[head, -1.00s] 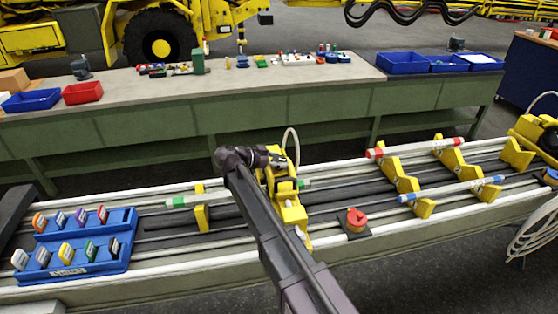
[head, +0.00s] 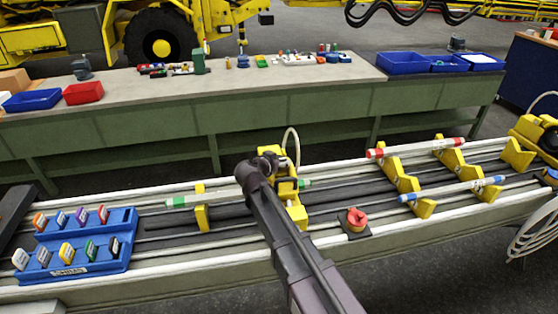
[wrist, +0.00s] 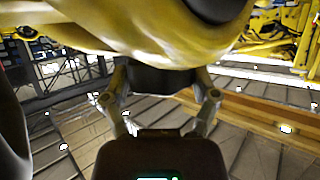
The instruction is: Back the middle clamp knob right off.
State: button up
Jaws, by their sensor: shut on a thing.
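The middle yellow clamp (head: 296,212) stands on the rail bed in the head view, partly hidden behind my arm. A rod with green ends (head: 190,201) runs through the clamp's area. In the wrist view a large yellow body (wrist: 150,35) fills the top and is close to the camera. Below it, my gripper (wrist: 161,78) is closed around a dark knob (wrist: 160,80), with one finger on each side. In the head view the knob and fingertips are hidden by my wrist.
A red knob on a dark block (head: 357,220) sits right of the clamp. Yellow brackets (head: 404,181) hold a red-ended rod and a blue-ended rod further right. A blue tray (head: 120,222) with several coloured tags lies at left. A long workbench (head: 330,80) stands behind.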

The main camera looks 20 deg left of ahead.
jog(key=shift+n+y, duration=1.1)
jog(key=shift+y, duration=0.2)
jog(key=shift+a, duration=0.1)
jog(key=o, duration=1)
jog(key=shift+w, duration=0.1)
jog(key=shift+m+h, duration=0.3)
